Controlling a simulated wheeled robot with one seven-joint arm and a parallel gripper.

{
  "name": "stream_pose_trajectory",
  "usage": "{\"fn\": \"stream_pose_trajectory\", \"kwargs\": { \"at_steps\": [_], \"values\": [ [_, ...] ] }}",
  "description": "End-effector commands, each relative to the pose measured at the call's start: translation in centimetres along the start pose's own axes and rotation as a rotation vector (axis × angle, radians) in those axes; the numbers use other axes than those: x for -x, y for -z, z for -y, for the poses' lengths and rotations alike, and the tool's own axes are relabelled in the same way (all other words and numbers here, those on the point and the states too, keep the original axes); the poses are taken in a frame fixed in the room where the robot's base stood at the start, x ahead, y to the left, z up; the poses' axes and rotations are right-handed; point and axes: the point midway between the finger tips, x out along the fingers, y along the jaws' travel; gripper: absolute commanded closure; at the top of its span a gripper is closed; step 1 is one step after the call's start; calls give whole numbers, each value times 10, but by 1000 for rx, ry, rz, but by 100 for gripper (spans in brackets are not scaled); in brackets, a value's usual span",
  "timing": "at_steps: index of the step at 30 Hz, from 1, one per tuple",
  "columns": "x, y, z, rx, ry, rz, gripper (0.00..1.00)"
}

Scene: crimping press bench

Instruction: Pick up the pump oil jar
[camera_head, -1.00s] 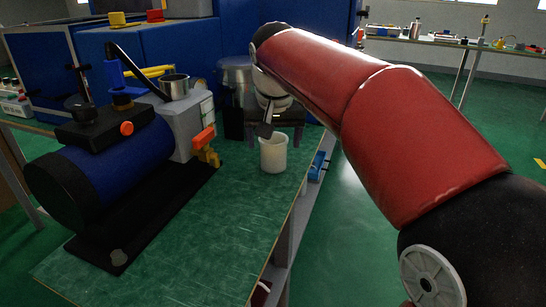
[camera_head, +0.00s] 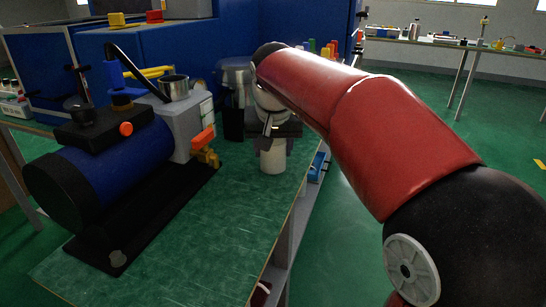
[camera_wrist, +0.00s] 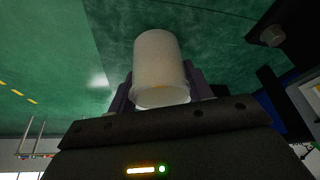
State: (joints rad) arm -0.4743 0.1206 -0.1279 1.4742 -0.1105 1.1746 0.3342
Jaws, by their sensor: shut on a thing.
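The pump oil jar, a plain white cylinder, stands upright on the green bench top right of the pump in the head view (camera_head: 273,160). It also shows large in the wrist view (camera_wrist: 160,62), between the two dark fingers. My gripper (camera_head: 270,143) is at the upper part of the jar, with a finger on each side. In the wrist view my gripper (camera_wrist: 160,90) is shut on the jar. The head view does not clearly show a gap under the jar, so I cannot tell whether it is lifted.
A blue and black vacuum pump (camera_head: 110,165) on a dark base (camera_head: 140,220) fills the bench's left, its orange-handled valve (camera_head: 205,145) near the jar. A metal cup (camera_head: 174,88) sits on the pump. The front of the bench top (camera_head: 190,255) is clear.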

Motion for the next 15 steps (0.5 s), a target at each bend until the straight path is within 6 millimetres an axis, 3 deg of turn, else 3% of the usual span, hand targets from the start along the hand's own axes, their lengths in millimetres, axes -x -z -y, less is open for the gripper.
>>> {"fn": "stream_pose_trajectory", "kwargs": {
  "at_steps": [8,11,15],
  "values": [
    [6,3,0,0,1,-2,76],
    [16,7,0,-1,0,-3,76],
    [44,19,0,-2,1,-5,76]
  ]
}}
